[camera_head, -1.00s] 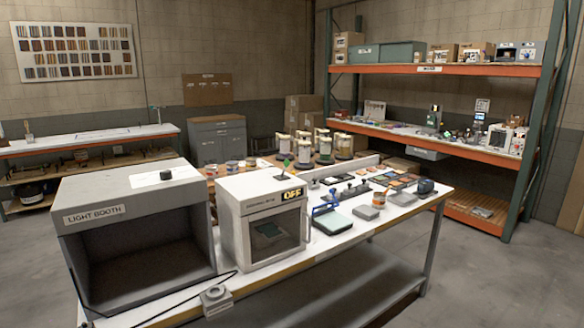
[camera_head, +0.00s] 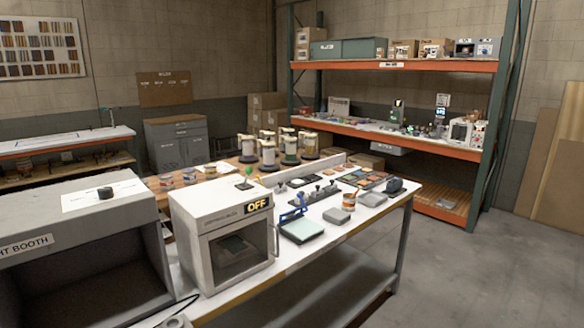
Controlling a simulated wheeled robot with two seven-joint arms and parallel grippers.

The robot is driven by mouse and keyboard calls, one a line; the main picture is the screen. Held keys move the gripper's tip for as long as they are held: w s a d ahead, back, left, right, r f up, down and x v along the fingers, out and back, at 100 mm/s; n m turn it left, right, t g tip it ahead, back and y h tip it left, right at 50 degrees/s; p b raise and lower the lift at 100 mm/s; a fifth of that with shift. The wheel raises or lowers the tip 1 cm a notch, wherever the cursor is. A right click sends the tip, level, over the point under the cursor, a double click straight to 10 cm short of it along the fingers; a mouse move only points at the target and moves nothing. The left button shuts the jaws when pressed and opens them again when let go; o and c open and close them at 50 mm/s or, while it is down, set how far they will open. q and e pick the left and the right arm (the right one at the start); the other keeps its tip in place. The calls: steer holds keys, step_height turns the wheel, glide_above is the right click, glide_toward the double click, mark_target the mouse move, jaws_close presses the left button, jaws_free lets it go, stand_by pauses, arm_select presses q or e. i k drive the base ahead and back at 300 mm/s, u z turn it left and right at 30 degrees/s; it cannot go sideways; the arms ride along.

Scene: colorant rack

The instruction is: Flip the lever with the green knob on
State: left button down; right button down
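A small lever with a green knob (camera_head: 248,171) stands on top of a white box-shaped cabinet (camera_head: 190,235) with a dark window in its front. The lever looks roughly upright with a slight tilt. A black sign with yellow letters reading OFF (camera_head: 257,205) sits on the upper front of the cabinet, at its right. Neither of my grippers shows in the head view.
A grey light booth (camera_head: 60,212) stands left of the cabinet on the same white table. Right of the cabinet lie a blue-handled device with a pale green pad (camera_head: 301,230), a small can (camera_head: 349,201) and grey blocks. The floor (camera_head: 480,285) at right is clear.

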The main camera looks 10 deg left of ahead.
mark_target(248, 170)
steer(key=u, duration=0.2)
steer(key=i, duration=0.6)
steer(key=u, duration=0.6)
